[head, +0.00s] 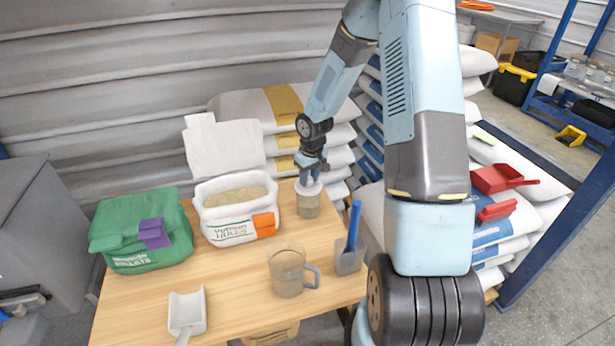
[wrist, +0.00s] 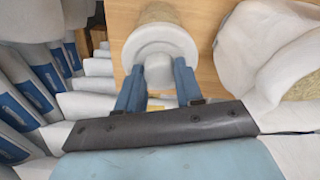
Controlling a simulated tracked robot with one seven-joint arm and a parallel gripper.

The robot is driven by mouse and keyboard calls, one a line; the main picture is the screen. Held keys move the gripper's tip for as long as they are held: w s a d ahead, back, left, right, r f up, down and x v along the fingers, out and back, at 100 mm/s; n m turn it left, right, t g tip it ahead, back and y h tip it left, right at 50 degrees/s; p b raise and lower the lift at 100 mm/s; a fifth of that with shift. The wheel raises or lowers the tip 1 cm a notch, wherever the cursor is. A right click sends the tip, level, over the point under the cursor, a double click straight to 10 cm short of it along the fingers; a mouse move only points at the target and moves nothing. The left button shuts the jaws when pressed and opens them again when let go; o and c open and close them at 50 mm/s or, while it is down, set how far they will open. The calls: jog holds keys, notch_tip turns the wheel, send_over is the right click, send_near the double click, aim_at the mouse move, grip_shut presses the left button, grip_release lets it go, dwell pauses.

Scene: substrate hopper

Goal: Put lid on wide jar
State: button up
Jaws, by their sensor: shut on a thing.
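The wide jar (head: 308,207) stands upright near the table's back right corner, with tan contents showing through its wall. It also shows in the wrist view (wrist: 155,13). The white lid (wrist: 160,44) is at the jar's mouth, with a raised knob in its middle. In the head view the lid (head: 308,187) looks level on top of the jar. My gripper (wrist: 159,72) is shut on the lid's knob, one blue finger on each side. I cannot tell whether the lid is fully seated, as the contact is too small to see.
An open white sack (head: 228,213) stands left of the jar, a green bag (head: 140,232) further left. A clear jug (head: 287,272), a blue-handled scoop (head: 350,250) and a white scoop (head: 187,313) are in front. Stacked sacks (head: 295,108) stand behind. Bare table lies around the jug.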

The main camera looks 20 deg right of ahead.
jog(key=o, duration=1.1)
jog(key=shift+s+d+r, duration=0.1)
jog(key=shift+s+r, duration=0.05)
jog(key=shift+r, duration=1.05)
jog(key=shift+s+a+r, duration=0.1)
jog(key=shift+s+r, duration=0.05)
jog(key=shift+r, duration=1.1)
jog(key=shift+s+d+r, duration=0.1)
jog(key=shift+s+r, duration=0.05)
jog(key=shift+r, duration=1.05)
